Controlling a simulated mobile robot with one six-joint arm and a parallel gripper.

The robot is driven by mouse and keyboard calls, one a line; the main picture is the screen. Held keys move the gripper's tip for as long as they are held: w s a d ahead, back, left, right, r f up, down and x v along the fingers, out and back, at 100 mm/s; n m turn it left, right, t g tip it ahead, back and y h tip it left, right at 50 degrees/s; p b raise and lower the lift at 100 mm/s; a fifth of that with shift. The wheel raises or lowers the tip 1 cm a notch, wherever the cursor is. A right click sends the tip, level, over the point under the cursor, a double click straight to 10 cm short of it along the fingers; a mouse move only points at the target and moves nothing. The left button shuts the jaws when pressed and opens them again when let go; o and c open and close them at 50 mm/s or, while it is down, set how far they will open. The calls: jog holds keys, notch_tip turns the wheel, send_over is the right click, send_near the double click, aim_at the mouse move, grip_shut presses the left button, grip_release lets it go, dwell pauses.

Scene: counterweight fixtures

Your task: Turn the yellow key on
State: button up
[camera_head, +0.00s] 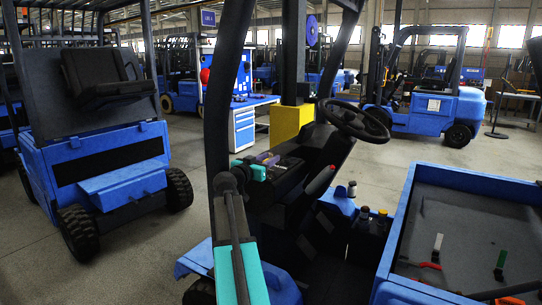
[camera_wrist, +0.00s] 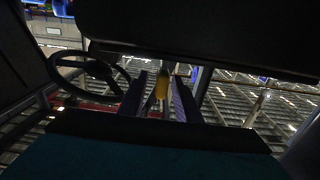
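The yellow key (camera_wrist: 162,86) shows in the wrist view as a small yellow shape between my two fingers. My gripper (camera_wrist: 160,84) has two purple fingers standing apart, with a visible gap on each side of the yellow shape. Its depth relative to the fingertips is hard to tell. In the head view my gripper (camera_head: 268,159) is at the dark dashboard (camera_head: 290,172) of the nearest forklift, left of and below the steering wheel. I cannot make out the key there.
The black steering wheel (camera_head: 354,120) stands right of my gripper; it also shows in the wrist view (camera_wrist: 95,75). A dark pillar (camera_head: 226,80) rises left of the dashboard. Small levers (camera_head: 350,190) stand to the right. A blue-rimmed tray (camera_head: 403,225) fills the lower right.

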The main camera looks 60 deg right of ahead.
jog(key=shift+d, duration=1.15)
grip_shut()
jog(key=shift+f+m+g+b, duration=0.15)
jog(key=shift+m+g+b, duration=0.2)
jog(key=shift+b, duration=0.6)
jog(key=m+g+b, duration=0.1)
jog(key=g+b, duration=0.1)
jog(key=b, duration=0.2)
jog(key=s+m+g+y+b, duration=0.1)
jog(key=m+g+b, duration=0.1)
jog(key=g+b, duration=0.1)
jog(key=shift+s+a+m+g+b, duration=0.15)
jog(key=shift+m+g+b, duration=0.15)
jog(key=shift+b, duration=0.4)
jog(key=shift+s+g+y, duration=0.15)
jog(key=shift+g+y, duration=0.15)
jog(key=shift+g, duration=0.05)
grip_release()
